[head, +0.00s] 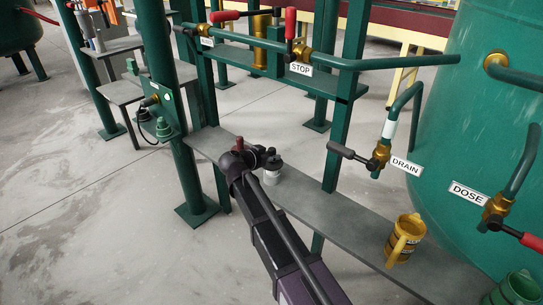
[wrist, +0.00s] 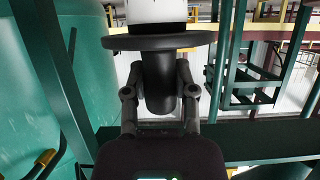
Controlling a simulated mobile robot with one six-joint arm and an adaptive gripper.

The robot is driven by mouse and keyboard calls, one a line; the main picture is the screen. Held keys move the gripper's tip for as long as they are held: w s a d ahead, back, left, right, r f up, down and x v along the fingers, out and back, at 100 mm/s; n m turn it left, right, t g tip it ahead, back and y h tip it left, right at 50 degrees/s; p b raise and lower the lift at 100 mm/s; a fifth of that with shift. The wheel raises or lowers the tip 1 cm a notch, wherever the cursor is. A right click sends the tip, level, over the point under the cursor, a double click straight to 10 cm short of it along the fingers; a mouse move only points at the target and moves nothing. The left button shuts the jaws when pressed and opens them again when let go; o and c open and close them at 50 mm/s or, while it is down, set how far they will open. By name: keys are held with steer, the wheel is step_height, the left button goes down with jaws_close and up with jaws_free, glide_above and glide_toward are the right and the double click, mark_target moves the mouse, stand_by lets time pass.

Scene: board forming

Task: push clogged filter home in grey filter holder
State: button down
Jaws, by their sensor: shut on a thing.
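My gripper (wrist: 160,92) is shut on a dark cylindrical grip (wrist: 160,75), with a finger on each side. A wide black disc (wrist: 158,42) lies just past the grip in the wrist view. Beyond the disc is a white body (wrist: 157,12) with dark marks, cut off by the top edge. I take this piece to be the clogged filter. In the head view my gripper (head: 262,156) is over the grey shelf, beside a small white and grey cylinder (head: 271,170). I cannot make out the grey filter holder separately, nor how deep the filter sits.
A yellow jug (head: 400,240) stands farther right on the grey shelf (head: 340,215), and a green cup (head: 515,290) is at lower right. Green posts, pipes and DRAIN (head: 382,155) and DOSE (head: 495,212) valves stand behind. A large green tank (head: 480,120) fills the right.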

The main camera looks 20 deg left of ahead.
steer(key=shift+f+b, duration=1.25)
steer(key=shift+f, duration=0.05)
steer(key=shift+c, duration=1.7)
jaws_free()
steer(key=shift+r, duration=0.15)
